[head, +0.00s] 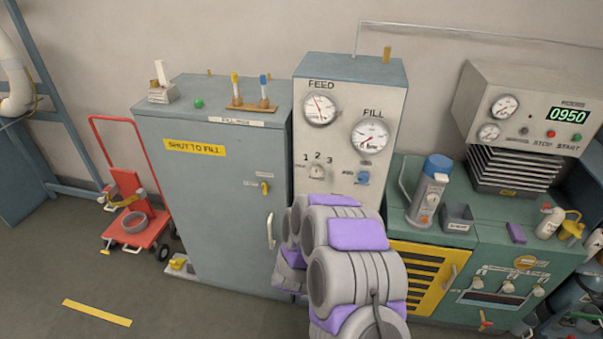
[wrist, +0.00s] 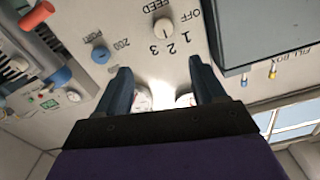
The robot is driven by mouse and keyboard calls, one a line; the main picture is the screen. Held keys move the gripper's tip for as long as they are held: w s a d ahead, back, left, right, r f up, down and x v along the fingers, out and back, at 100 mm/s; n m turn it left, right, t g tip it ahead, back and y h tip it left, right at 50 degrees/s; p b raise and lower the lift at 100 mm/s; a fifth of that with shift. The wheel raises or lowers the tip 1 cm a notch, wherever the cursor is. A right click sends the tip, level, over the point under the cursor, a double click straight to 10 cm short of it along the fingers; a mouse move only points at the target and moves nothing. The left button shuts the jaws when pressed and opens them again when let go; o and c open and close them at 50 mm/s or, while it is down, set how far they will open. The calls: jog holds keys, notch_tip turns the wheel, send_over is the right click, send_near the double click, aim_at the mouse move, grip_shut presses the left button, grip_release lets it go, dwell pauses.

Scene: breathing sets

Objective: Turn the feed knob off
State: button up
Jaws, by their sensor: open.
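The feed knob (head: 317,171) is a small pale dial on the grey panel (head: 343,188), below the FEED and FILL gauges, with marks 1, 2, 3 and OFF around it. In the wrist view, where the lettering is inverted, the feed knob (wrist: 164,28) sits at the top, beyond my fingertips. I cannot tell clearly which mark it points to. My gripper (wrist: 160,72) is open and empty, its two dark fingers apart and facing the panel. In the head view my arm hides the fingers and the lower panel.
A blue knob (head: 363,178) sits right of the feed knob. A grey cabinet (head: 225,220) marked SHUT TO FILL stands left of the panel. A green bench (head: 478,240) with a blue-capped bottle (head: 430,190) stands right. A red cart (head: 135,215) is far left.

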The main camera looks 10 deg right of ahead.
send_near(316, 173)
jog(key=x, duration=0.2)
jog(key=b+x, duration=0.1)
jog(key=x, duration=0.4)
jog(key=shift+w+d+f, duration=0.1)
jog(key=shift+d, duration=0.25)
jog(key=shift+w+a, duration=0.35)
jog(key=shift+w, duration=0.5)
jog(key=shift+d, duration=0.5)
jog(key=shift+c, duration=1.2)
jog(key=shift+a, duration=0.3)
jog(key=c, duration=0.6)
jog(key=shift+d, duration=0.1)
jog(key=shift+c, duration=1.1)
